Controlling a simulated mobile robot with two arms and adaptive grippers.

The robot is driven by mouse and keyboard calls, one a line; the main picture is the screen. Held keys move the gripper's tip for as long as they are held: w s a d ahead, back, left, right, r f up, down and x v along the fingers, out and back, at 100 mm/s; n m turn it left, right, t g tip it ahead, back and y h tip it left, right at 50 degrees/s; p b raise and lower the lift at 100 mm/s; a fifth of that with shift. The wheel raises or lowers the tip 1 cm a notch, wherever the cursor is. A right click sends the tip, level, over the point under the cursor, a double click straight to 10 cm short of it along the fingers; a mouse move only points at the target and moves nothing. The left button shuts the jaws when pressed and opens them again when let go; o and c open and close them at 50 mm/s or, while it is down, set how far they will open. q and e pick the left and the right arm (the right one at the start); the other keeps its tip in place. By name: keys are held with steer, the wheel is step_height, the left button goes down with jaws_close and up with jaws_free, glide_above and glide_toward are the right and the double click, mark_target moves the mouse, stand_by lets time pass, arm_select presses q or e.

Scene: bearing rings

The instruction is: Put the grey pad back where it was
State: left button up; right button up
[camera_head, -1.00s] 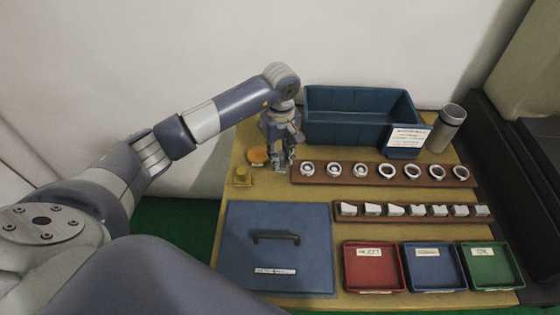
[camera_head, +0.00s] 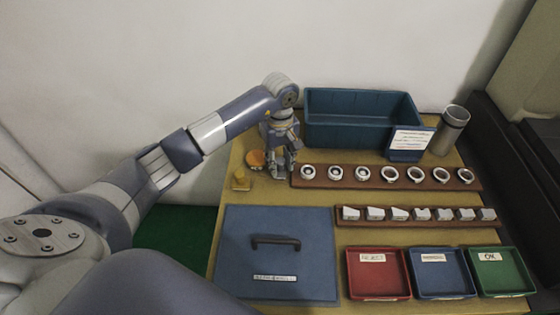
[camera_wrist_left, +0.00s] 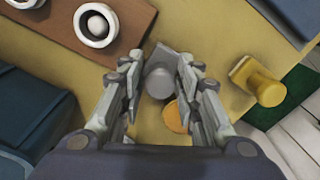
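The grey pad (camera_wrist_left: 160,78), a square plate with a round knob-like part, lies on the yellow table in the left wrist view. My left gripper (camera_wrist_left: 160,70) has its fingers apart on both sides of it, with a narrow gap visible at each side. In the head view my left gripper (camera_head: 281,170) points down at the left end of the ring rack and hides the pad. My right gripper is not in view.
An orange disc (camera_head: 256,158) and a yellow knobbed block (camera_head: 241,180) sit left of the gripper. The ring rack (camera_head: 326,183) is close on its right. A blue bin (camera_head: 355,130) stands behind. A blue handled lid (camera_head: 300,215) lies in front.

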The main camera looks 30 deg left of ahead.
mark_target(280, 160)
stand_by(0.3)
arm_select(q)
step_height(280, 160, up, 12)
steer(key=p, duration=0.7)
steer(key=shift+r, duration=0.2)
